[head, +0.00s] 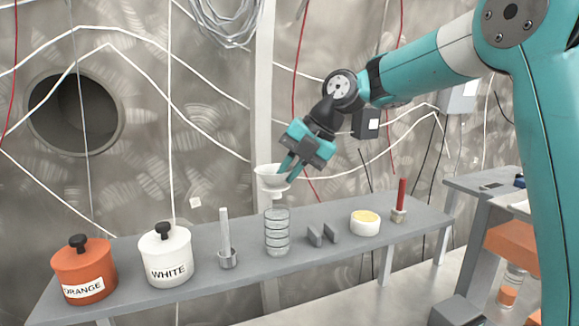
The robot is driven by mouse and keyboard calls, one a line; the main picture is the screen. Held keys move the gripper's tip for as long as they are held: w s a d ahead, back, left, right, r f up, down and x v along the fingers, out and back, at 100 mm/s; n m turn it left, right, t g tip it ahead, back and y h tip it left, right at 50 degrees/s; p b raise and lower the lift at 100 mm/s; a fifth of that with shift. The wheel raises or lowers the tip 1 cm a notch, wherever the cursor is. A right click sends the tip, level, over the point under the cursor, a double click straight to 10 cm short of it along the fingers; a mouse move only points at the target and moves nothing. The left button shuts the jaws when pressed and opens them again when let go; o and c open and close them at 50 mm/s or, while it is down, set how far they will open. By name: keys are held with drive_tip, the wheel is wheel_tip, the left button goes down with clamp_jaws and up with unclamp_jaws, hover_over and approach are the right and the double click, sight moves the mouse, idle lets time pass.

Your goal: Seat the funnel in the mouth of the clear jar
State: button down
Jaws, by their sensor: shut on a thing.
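The white funnel (270,179) is held above the shelf with its wide end up and its spout down. My gripper (287,171) comes from the upper right and is shut on the right side of the funnel. The clear jar (277,236) stands upright on the shelf, with ring-like lines around its wall. The funnel is over the jar, its spout close to the jar's mouth. I cannot tell whether the spout tip is just above the mouth or a little inside it.
On the grey shelf (196,291) stand an orange pot (84,270), a white pot (166,255), a rod in a metal holder (226,240), two grey upright plates (322,235), a white dish with yellow contents (365,222) and a red-handled tool (400,200). Cables hang on the wall behind.

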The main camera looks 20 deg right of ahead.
drive_tip(key=shift+d+f+b, duration=0.1)
drive_tip(key=shift+f+b, duration=1.85)
drive_tip(key=shift+f, duration=0.5)
drive_tip(key=c, duration=1.1)
unclamp_jaws()
drive_tip(key=p+v, duration=0.3)
drive_tip(key=v, duration=1.4)
drive_tip(key=shift+d+r, duration=0.15)
drive_tip(key=shift+d, duration=0.05)
drive_tip(key=shift+s+a, duration=0.1)
